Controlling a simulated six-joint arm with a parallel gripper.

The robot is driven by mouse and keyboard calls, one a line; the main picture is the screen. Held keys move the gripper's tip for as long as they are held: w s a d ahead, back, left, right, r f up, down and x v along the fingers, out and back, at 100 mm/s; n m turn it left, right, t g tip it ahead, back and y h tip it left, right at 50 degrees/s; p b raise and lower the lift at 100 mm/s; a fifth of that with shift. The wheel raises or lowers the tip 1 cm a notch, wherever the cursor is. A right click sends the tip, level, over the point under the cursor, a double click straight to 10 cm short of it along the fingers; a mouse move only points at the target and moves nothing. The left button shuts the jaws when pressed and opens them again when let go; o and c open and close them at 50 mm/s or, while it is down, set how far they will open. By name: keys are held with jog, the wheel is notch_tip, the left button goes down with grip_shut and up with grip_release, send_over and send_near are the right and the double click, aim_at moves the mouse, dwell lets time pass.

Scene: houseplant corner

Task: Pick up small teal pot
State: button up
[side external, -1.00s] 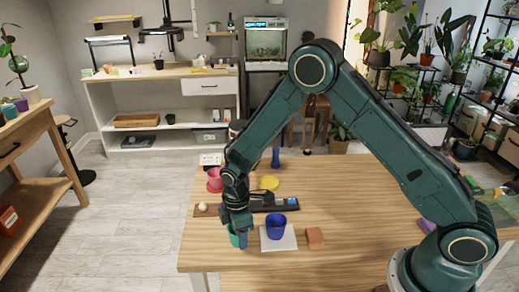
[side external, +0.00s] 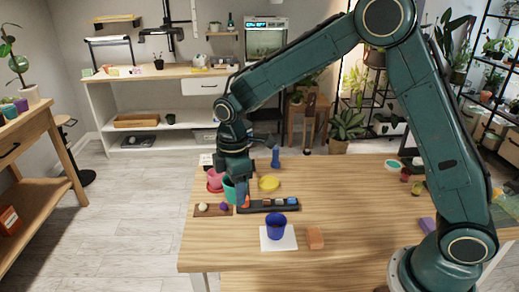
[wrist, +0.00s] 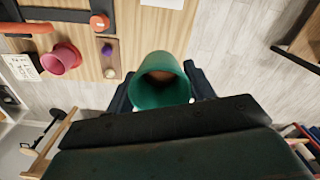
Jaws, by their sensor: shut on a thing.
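The small teal pot (side external: 229,190) is held in my gripper (side external: 236,187), raised above the table in the side external view. In the wrist view the teal pot (wrist: 162,82) sits between the two dark fingers of my gripper (wrist: 160,90), with its open mouth showing and something brownish inside. The fingers are shut on it from both sides. In the side view one finger covers part of the pot.
Below and around the held pot are a pink pot (side external: 214,180) on a red saucer, a brown board (side external: 212,211) with small balls, and a dark tray (side external: 268,206). A blue pot (side external: 276,228) stands on a white square. A yellow saucer (side external: 268,183) lies behind. The front left table is clear.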

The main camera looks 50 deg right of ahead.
jog(key=shift+r, duration=1.8)
jog(key=shift+w+d, duration=0.35)
jog(key=shift+d, duration=0.1)
jog(key=w+d, duration=0.5)
jog(key=d, duration=0.7)
jog(key=w+d, duration=0.4)
jog(key=d, duration=0.8)
jog(key=shift+n, duration=0.3)
notch_tip(320, 180, down, 15)
jog(key=shift+w+d+f, duration=0.1)
jog(key=shift+f, duration=2.05)
jog(key=shift+f, duration=0.1)
